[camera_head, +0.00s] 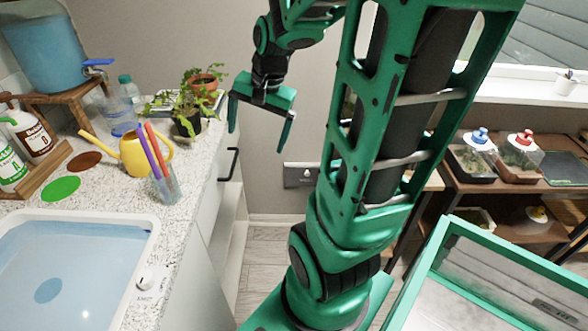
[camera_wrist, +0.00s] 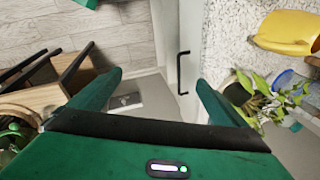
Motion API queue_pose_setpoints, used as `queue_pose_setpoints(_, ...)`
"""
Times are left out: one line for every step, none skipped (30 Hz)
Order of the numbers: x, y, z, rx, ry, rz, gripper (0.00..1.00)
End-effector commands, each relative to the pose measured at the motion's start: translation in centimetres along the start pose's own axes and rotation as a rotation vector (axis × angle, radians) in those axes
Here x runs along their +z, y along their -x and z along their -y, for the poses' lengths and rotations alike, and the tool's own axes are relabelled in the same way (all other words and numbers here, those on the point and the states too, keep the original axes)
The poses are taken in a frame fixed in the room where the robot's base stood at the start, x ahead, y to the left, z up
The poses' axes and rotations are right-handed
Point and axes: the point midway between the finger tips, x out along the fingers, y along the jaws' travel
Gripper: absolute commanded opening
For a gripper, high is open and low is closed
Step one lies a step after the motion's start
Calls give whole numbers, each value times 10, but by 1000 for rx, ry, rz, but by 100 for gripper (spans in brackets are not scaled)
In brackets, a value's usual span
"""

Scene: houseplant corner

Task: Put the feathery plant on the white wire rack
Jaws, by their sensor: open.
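Two potted plants stand close together at the far end of the counter in the head view. The nearer one, a leafy green plant (camera_head: 184,107), sits in a dark pot (camera_head: 187,127); the other is in a terracotta pot (camera_head: 203,82). I cannot tell for sure which is the feathery plant. A pale, thin-edged stand shows around them, partly hidden; I cannot tell whether it is the white wire rack. My gripper (camera_head: 259,137) is open and empty, to the right of the plants past the counter edge. In the wrist view a leafy plant (camera_wrist: 268,97) shows beyond my gripper's right finger.
A yellow watering can (camera_head: 133,156) and a cup of pens (camera_head: 165,186) stand on the counter nearer than the plants. A water-filled sink (camera_head: 62,262) is in front. A blue dispenser (camera_head: 45,50) and bottles stand left. A wooden shelf (camera_head: 470,190) with jars is right.

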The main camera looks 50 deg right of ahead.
Motion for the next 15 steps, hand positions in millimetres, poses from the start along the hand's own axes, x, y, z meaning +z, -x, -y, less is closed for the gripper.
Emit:
queue_pose_setpoints(16,8,-18,38,94,8,96)
queue_pose_setpoints(24,12,-30,64,152,16,96)
queue_pose_setpoints(34,16,-47,97,224,32,96)
queue_pose_setpoints(42,20,-58,118,277,46,96)
queue_pose_setpoints(49,23,-69,138,325,61,96)
queue_pose_setpoints(58,26,-83,159,384,81,96)
queue_pose_setpoints(64,29,-92,173,424,97,96)
queue_pose_setpoints(70,31,-101,185,460,112,96)
queue_pose_setpoints(76,34,-110,198,502,131,96)
queue_pose_setpoints(80,35,-116,205,529,142,96)
queue_pose_setpoints(84,36,-122,211,551,154,96)
queue_pose_setpoints(87,38,-127,217,574,165,96)
queue_pose_setpoints(92,38,-129,220,589,172,96)
queue_pose_setpoints(99,39,-130,223,599,179,96)
queue_pose_setpoints(101,39,-131,225,608,183,96)
